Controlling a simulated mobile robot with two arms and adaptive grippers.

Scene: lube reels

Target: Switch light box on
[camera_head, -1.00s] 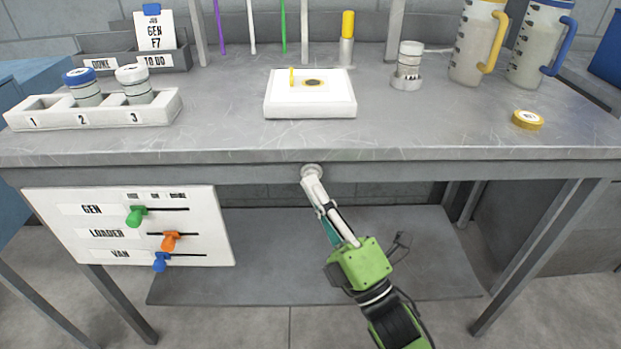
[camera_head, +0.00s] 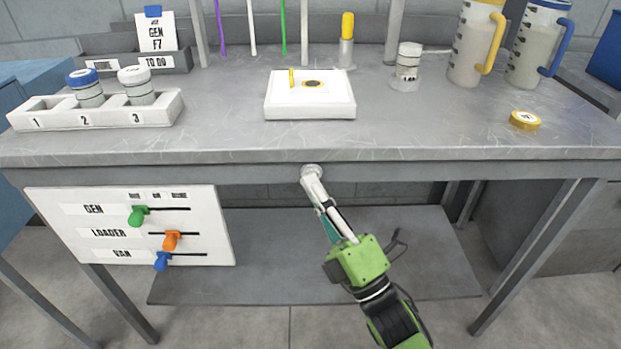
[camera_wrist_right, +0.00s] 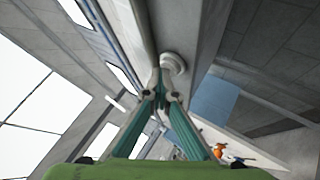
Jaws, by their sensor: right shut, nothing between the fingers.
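The light box (camera_head: 310,104) is a white slab on the bench with a small yellow-and-dark sample on its top. A round pale knob (camera_head: 313,169) sits on the front edge of the bench below it. The knob also shows in the right wrist view (camera_wrist_right: 173,63). My right gripper (camera_head: 311,178) is shut and empty, its fingertips at the knob, seemingly touching it or very close. In the right wrist view the closed fingertips (camera_wrist_right: 160,88) lie just below the knob. My left gripper is not in view.
A numbered rack (camera_head: 150,114) with two capped jars stands at the left. A slider board (camera_head: 105,238) hangs under the bench's left side. A yellow lid (camera_head: 525,121), a jar (camera_head: 408,62) and two jugs stand at the right. The lower shelf (camera_head: 330,275) is clear.

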